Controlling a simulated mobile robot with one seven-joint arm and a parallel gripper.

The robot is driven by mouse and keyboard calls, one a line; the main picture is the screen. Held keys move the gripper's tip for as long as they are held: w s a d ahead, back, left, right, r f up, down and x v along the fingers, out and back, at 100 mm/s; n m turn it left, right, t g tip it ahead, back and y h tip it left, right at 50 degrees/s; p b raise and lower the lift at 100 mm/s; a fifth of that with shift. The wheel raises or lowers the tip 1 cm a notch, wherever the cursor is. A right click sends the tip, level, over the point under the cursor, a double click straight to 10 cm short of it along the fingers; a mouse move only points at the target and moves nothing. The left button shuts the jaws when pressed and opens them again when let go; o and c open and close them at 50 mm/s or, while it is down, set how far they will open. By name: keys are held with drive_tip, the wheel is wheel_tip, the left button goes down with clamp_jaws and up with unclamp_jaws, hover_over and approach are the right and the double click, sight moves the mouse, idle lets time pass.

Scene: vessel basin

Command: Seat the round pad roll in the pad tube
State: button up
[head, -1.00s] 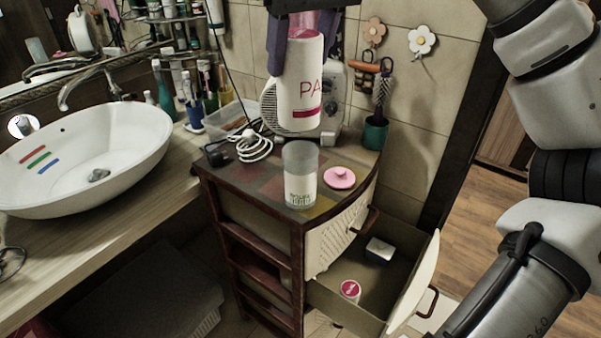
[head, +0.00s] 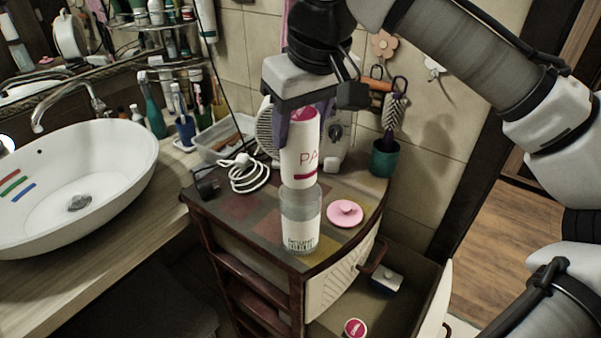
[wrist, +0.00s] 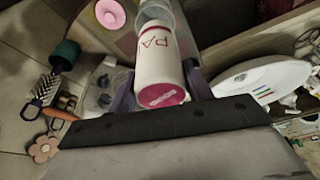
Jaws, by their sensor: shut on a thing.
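The pad roll (head: 299,158) is a white cylinder with pink lettering and a pink end, held upright. My gripper (head: 299,125) is shut on its upper part, with one finger on each side. The pad tube (head: 300,222) is a clear cylinder with a white printed label, upright on the cabinet top. The roll's lower end is at the tube's mouth in the head view; I cannot tell whether it is inside the rim. In the wrist view the roll (wrist: 160,62) lies between the fingers, and the tube (wrist: 155,10) shows beyond its far end.
A pink lid (head: 345,213) lies right of the tube on the cabinet top (head: 235,208). A coiled white cable (head: 246,175) lies to the left. A green cup (head: 384,158) stands at the back right. An open drawer (head: 400,310) juts out below, and a basin (head: 80,190) is at left.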

sight(301, 175)
wheel_tip(301, 175, down, 10)
drive_tip(key=shift+r+p, duration=0.2)
drive_tip(key=shift+p, duration=0.25)
drive_tip(key=shift+c, duration=0.5)
drive_tip(key=o, duration=1.1)
drive_tip(key=shift+c, duration=0.2)
drive_tip(key=b+v, duration=0.2)
drive_tip(key=v, duration=1)
